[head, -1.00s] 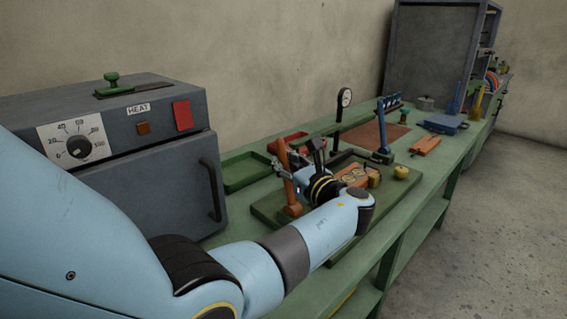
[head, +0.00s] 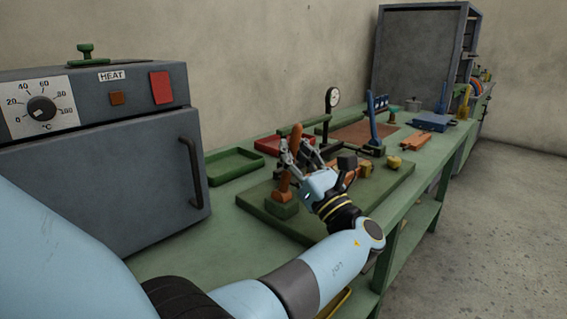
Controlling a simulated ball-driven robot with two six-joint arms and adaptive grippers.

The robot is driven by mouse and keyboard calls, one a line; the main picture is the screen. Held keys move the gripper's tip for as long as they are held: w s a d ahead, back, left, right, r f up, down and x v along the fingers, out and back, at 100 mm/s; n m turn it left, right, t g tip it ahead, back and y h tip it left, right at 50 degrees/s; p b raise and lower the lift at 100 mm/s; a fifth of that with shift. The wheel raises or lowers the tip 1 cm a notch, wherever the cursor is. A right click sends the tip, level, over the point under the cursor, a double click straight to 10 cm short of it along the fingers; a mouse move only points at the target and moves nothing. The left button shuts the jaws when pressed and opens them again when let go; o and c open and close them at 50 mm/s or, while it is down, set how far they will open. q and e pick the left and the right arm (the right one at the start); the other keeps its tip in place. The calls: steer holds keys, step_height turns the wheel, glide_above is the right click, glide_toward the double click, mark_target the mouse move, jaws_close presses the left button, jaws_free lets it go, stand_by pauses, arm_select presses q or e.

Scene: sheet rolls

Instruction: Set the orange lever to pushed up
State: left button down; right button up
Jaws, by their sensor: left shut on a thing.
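The orange lever (head: 297,132) stands on a small green base (head: 282,208) on the board in the middle of the bench. It is roughly upright, its top leaning a little to the right. My left gripper (head: 295,151) comes from the front right, its fingers on either side of the lever's upper part, shut on it. The gripper's fingers and wrist hide part of the lever's shaft. My right gripper is not in view.
A grey oven-like box (head: 110,165) with a dial stands left of the lever. A blue lever (head: 372,122) and a yellow knob (head: 394,162) are to the right.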

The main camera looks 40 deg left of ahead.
arm_select(q)
steer(key=shift+s+d+f+m+t+y+b, duration=0.15)
steer(key=shift+d+f+m+t+y+b, duration=0.25)
steer(key=shift+d+b, duration=0.4)
steer(key=shift+a, duration=0.1)
steer(key=c, duration=1.2)
jaws_free()
steer(key=shift+r, duration=0.1)
steer(key=shift+r, duration=0.2)
step_height(320, 180, up, 10)
steer(key=shift+f, duration=0.2)
steer(key=shift+c, duration=0.3)
